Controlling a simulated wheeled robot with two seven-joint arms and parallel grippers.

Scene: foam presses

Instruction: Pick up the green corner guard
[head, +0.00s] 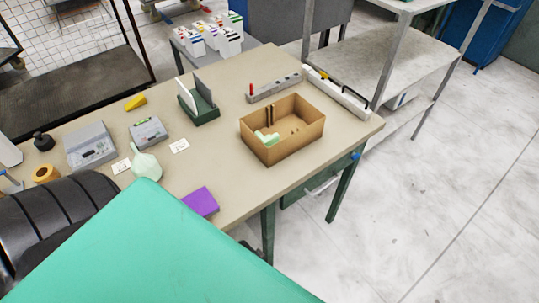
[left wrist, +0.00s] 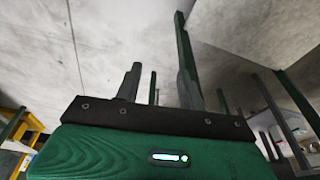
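A light green piece (head: 267,138), which looks like the green corner guard, lies inside the open cardboard box (head: 293,146) on the table, against its left side. Its lower part is hidden by the box wall. My left gripper (left wrist: 160,70) shows in the left wrist view with its two dark fingers apart and nothing between them. No corner guard shows in that view. Neither gripper shows in the head view, so I cannot tell their distance from the box.
The table (head: 235,165) also holds a purple block (head: 201,202), a pale green bottle-like object (head: 146,164), grey devices (head: 90,146), a dark green holder (head: 199,106) and a grey bar (head: 274,88). A large teal surface covers the bottom foreground. Floor right of the table is clear.

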